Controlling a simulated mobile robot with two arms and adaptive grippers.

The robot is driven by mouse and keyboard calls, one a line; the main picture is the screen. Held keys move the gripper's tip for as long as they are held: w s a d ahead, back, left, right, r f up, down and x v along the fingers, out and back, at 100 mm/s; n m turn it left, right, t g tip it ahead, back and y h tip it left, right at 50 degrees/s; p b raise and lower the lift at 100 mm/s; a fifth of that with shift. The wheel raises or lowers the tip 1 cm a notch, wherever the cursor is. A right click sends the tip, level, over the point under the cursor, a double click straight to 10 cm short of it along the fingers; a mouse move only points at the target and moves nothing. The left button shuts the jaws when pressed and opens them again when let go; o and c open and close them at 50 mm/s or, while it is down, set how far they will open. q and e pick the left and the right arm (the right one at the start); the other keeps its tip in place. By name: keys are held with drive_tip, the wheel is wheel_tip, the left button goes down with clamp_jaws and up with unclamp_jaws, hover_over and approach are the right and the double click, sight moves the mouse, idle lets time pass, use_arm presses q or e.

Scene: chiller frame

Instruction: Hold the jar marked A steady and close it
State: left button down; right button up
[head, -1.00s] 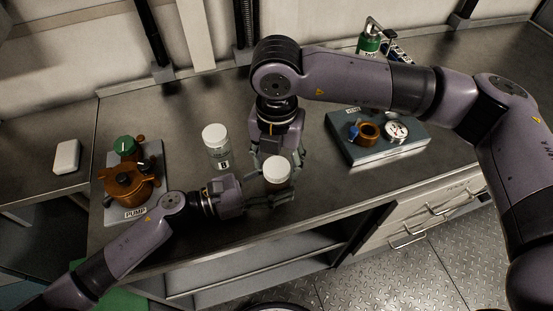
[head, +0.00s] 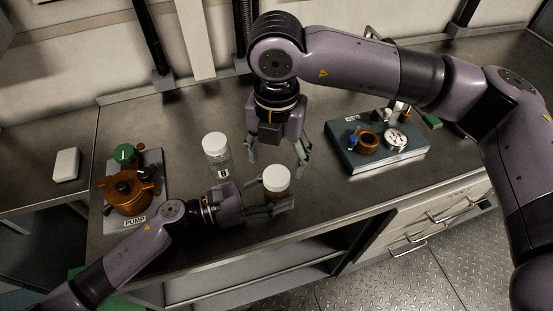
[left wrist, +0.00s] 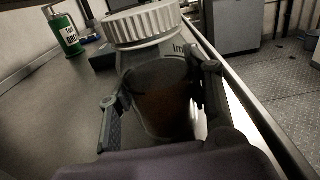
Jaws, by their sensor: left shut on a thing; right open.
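A jar with brown contents (left wrist: 165,105) and a white ribbed lid (left wrist: 142,22) stands near the counter's front edge. Its lid also shows in the head view (head: 277,181). The lid sits on top of the jar; how tight it is I cannot tell. The letter A is not readable on it; only part of a label shows. My left gripper (head: 277,206) is shut around the jar's body from the left. My right gripper (head: 279,159) is open and empty, pointing down above and behind the lid, apart from it.
A second white-lidded jar marked B (head: 217,160) stands to the left. A pump unit (head: 130,190) is at the far left. A grey-blue box with a gauge (head: 375,158) stands at the right. A green bottle (left wrist: 66,35) is at the back.

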sight(277, 175)
drive_tip(key=shift+c, duration=0.4)
drive_tip(key=n, duration=0.3)
drive_tip(key=r+n, duration=0.1)
drive_tip(key=n, duration=0.2)
drive_tip(key=shift+n, duration=0.3)
drive_tip(key=n, duration=0.5)
drive_tip(key=shift+r+n, duration=0.3)
drive_tip(key=shift+r, duration=0.05)
drive_tip(key=n, duration=0.5)
drive_tip(key=shift+r+n, duration=0.4)
drive_tip(key=n, duration=0.3)
drive_tip(key=r+n, duration=0.1)
drive_tip(key=n, duration=0.2)
drive_tip(key=shift+n, duration=0.3)
drive_tip(key=shift+f, duration=4.05)
drive_tip(key=shift+c, duration=0.3)
